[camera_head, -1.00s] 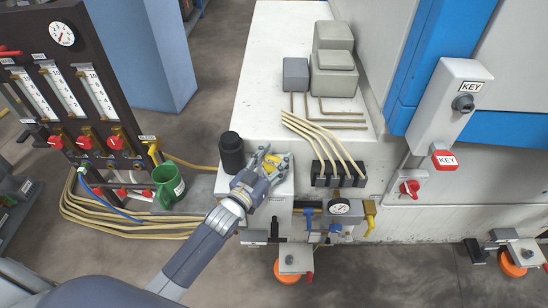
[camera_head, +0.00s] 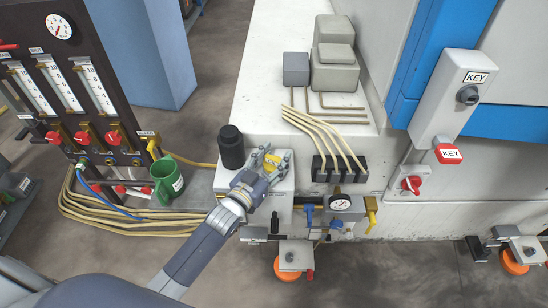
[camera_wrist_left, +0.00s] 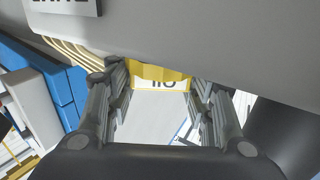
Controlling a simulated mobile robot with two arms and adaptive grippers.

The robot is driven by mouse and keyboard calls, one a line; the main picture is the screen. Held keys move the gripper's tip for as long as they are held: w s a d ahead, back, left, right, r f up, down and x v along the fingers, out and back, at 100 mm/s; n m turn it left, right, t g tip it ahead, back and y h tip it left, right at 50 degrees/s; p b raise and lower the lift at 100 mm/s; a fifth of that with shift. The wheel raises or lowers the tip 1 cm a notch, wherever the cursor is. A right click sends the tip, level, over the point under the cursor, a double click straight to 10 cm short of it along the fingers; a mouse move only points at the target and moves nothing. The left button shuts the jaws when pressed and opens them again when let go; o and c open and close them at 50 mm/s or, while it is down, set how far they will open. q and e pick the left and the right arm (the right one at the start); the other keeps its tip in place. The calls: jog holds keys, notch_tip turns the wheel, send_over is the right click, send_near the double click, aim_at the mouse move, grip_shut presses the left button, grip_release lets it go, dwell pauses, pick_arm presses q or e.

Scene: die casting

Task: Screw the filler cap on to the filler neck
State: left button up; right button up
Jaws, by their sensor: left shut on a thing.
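The yellow filler cap (camera_head: 271,160) is between the fingers of my left gripper (camera_head: 272,158), over the top of a white box at the machine's front corner. In the left wrist view the yellow cap (camera_wrist_left: 160,72) lies between the two fingertips of the left gripper (camera_wrist_left: 158,84), and a white label with dark upside-down lettering shows just below it. The left gripper is shut on the cap. The filler neck cannot be made out; I cannot tell whether the cap touches it. My right gripper is in neither view.
A black cylinder (camera_head: 231,147) stands close to the left of the gripper. A black block with cream pipes (camera_head: 340,168) and a gauge (camera_head: 340,202) are to the right.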

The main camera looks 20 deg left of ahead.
pick_arm(q)
jog(key=shift+f, duration=0.15)
jog(key=o, duration=1.1)
jog(key=shift+s, duration=0.1)
jog(key=v, duration=1.2)
jog(key=shift+f, duration=0.1)
